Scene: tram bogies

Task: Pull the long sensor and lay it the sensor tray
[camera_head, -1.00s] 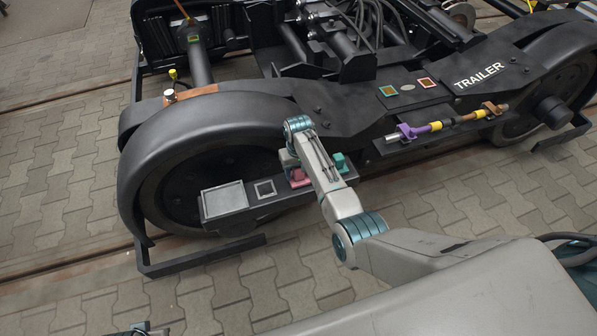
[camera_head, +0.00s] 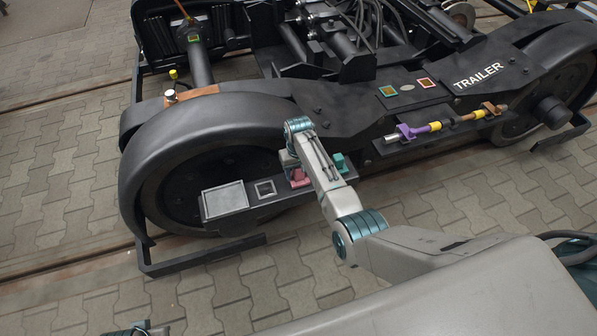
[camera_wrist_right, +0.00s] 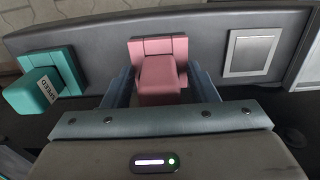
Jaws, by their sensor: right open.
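A pink block-shaped sensor (camera_wrist_right: 159,75) sits upright on the dark shelf, with a wider pink back plate behind it; it also shows in the head view (camera_head: 299,179). A teal one (camera_wrist_right: 35,90) labelled SPEED stands to its left in the wrist view. I cannot tell from any marking which is the long sensor. My right gripper (camera_wrist_right: 160,88) is open, with one finger on each side of the pink sensor; contact is unclear. A grey, rimmed square tray (camera_head: 224,199) lies empty at the shelf's left end.
The shelf also carries a small square frame (camera_head: 265,188) between tray and sensors. The black wheel guard (camera_head: 205,115) rises behind. A purple and yellow rod (camera_head: 440,125) lies along the bogie's side at right. Paving in front is clear.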

